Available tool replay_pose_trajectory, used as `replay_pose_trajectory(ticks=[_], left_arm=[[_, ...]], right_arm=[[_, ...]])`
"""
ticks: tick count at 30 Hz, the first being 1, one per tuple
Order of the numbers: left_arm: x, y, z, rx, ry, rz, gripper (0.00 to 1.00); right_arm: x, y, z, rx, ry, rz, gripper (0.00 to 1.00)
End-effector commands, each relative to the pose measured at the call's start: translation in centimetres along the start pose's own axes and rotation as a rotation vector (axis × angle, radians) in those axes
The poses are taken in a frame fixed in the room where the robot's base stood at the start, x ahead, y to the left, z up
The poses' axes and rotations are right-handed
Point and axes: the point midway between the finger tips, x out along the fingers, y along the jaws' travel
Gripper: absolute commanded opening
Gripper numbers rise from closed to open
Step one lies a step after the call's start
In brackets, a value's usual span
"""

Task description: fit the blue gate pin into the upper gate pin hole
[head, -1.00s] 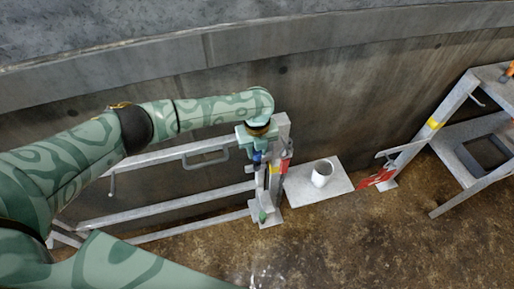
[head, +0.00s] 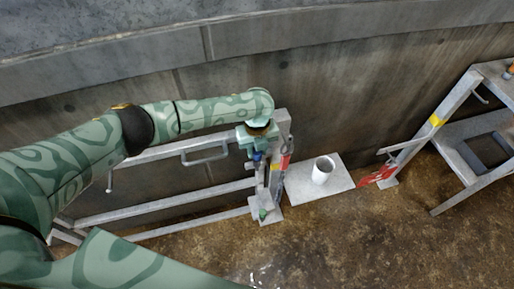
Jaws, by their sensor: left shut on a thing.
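My left gripper (head: 257,151) points down at the top of the grey gate post (head: 283,122), at the right end of the gate rails. It is shut on the blue gate pin (head: 257,157), of which only a small blue part shows below the jaws. The pin is right beside the post's hole fittings. The upper gate pin hole is hidden by my gripper, and I cannot tell whether the pin is in it. A green part (head: 263,214) sits low on the post. My right gripper is out of the picture.
The grey gate rails (head: 165,205) run left from the post, with a handle (head: 205,152) on top. A white cup (head: 322,170) stands on a pale plate (head: 335,188) to the right. A red-marked steel frame (head: 412,143) is farther right. A concrete wall (head: 340,100) rises behind.

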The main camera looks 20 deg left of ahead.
Motion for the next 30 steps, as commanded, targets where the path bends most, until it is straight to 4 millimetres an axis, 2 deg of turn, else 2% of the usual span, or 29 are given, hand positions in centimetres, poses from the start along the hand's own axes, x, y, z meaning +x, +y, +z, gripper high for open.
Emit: replay_pose_trajectory(ticks=[11,12,14,20,21,30], left_arm=[[0.17,0.01,-0.04,0.000,0.001,0.000,0.03],[0.17,0.01,-0.04,0.000,0.001,0.000,0.39],[0.17,0.01,-0.05,0.000,0.001,0.000,0.53],[0.16,0.02,-0.03,-0.001,0.001,0.000,0.53],[0.18,0.03,-0.04,-0.001,0.001,0.001,0.50],[-0.03,0.02,-0.02,-0.001,0.001,0.000,0.50]], right_arm=[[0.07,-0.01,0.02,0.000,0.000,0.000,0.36],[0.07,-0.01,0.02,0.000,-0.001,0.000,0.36],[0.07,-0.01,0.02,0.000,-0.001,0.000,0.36],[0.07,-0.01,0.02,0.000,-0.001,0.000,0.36],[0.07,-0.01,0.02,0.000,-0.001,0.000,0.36],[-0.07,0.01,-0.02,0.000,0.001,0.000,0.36]])
